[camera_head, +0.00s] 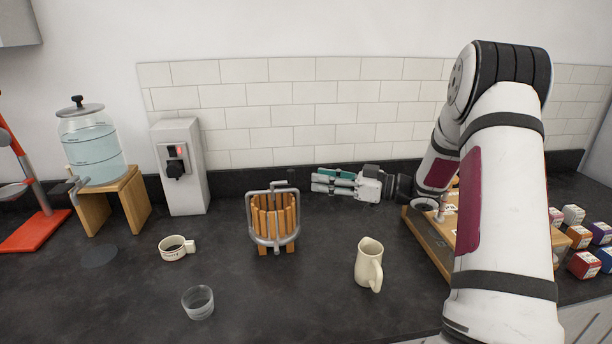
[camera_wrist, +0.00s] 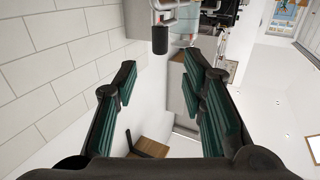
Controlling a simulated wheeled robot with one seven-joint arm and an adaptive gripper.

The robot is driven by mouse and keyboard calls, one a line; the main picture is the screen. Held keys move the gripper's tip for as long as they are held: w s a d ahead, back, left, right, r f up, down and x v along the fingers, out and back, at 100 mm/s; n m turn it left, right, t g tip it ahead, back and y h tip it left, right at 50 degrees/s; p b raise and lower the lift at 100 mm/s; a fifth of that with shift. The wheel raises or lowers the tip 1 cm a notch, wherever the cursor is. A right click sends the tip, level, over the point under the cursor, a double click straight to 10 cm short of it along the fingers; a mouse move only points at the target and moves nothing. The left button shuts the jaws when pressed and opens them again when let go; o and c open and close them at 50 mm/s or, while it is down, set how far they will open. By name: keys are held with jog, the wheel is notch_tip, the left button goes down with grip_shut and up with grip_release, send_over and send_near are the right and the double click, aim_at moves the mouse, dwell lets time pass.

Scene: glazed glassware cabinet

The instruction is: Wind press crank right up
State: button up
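The press (camera_head: 274,218) stands on the dark counter, a slatted wooden basket in a grey metal frame. In the wrist view, a dark grip on a metal part, which looks like the crank (camera_wrist: 160,36), shows at the top edge, beyond the fingertips. My gripper (camera_head: 316,182) is right of the press, level, pointing left at about the height of the press top. The wrist view shows its green-padded fingers (camera_wrist: 160,72) spread apart with nothing between them. It appears clear of the press.
A jug (camera_head: 367,264) stands right of the press, with a mug (camera_head: 174,248) and a glass (camera_head: 198,302) to the left. A grey switch box (camera_head: 182,165) and water dispenser (camera_head: 92,145) are at the back left. The tiled wall (camera_head: 290,95) is close behind my gripper.

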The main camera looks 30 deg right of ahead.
jog(key=shift+v, duration=1.3)
jog(key=w+a+r+m+t+h, duration=0.25)
jog(key=w+r+h, duration=0.35)
jog(key=r+h, duration=0.35)
jog(key=s+r+m+g+h, duration=0.2)
jog(key=s+r+m+h, duration=0.2)
jog(key=s+r+h, duration=0.2)
jog(key=s+a+f+m+g, duration=0.1)
jog(key=s+a, duration=0.4)
jog(key=s, duration=0.5)
jog(key=s+a+f+g+y, duration=0.1)
jog(key=s+a+f+g, duration=0.3)
jog(key=s, duration=0.7)
jog(key=s+a+f+m+g+y, duration=0.1)
jog(key=s+a+f+g, duration=0.1)
jog(key=s+a, duration=0.4)
jog(key=s+g, duration=0.1)
jog(key=s, duration=0.3)
jog(key=shift+a+f+m, duration=0.2)
jog(key=shift+m, duration=0.15)
